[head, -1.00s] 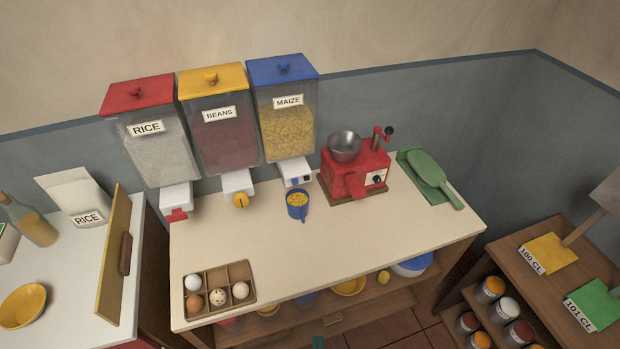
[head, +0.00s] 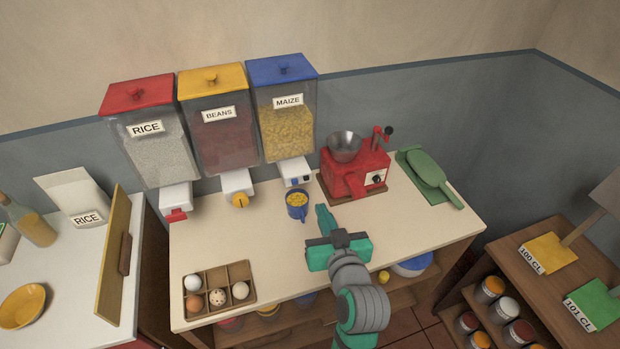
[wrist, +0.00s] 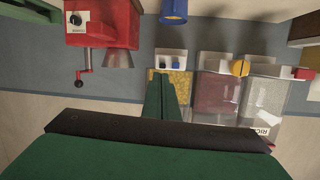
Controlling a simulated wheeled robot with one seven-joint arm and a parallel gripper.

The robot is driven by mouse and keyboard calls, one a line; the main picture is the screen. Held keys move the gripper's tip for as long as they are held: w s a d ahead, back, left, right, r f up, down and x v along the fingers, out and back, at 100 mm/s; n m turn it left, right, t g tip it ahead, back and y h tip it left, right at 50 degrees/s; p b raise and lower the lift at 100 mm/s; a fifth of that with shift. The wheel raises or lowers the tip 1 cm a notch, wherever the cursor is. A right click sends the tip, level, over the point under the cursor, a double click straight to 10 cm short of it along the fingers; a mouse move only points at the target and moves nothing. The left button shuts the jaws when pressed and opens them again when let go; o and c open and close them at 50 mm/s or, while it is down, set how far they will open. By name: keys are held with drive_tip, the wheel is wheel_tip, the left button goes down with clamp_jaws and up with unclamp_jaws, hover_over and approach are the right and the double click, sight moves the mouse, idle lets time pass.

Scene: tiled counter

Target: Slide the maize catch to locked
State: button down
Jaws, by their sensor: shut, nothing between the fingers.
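The maize dispenser (head: 286,115) has a blue lid and hangs on the wall, holding yellow grain. Its white outlet (head: 292,168) carries a small blue catch (head: 296,181) on its front face; which setting it stands at is too small to read. In the wrist view, turned upside down, the white outlet (wrist: 171,54) shows beyond my fingertips. A blue cup (head: 298,212) with yellow maize in it stands on the counter under and just in front of the outlet. My gripper (head: 322,212) is shut and empty, over the counter to the right of the cup, apart from the catch.
Rice (head: 154,145) and beans (head: 218,132) dispensers hang to the left. A red grinder (head: 352,172) stands close on the right, with a green scoop (head: 428,170) beyond it. An egg box (head: 240,270) sits front left. The counter's middle (head: 240,235) is clear.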

wheel_tip(320, 180, up, 7)
drive_tip(key=w+n+y, duration=0.1)
drive_tip(key=w+n, duration=0.1)
drive_tip(key=shift+w+f, duration=0.1)
hover_over(306, 178)
drive_tip(key=s+d, duration=0.1)
drive_tip(key=s, duration=0.2)
wheel_tip(306, 178, down, 2)
drive_tip(key=shift+w+f, duration=0.15)
drive_tip(key=shift+f, duration=0.95)
drive_tip(key=shift+w+f, duration=0.15)
drive_tip(key=shift+f, duration=0.95)
drive_tip(key=shift+d, duration=0.1)
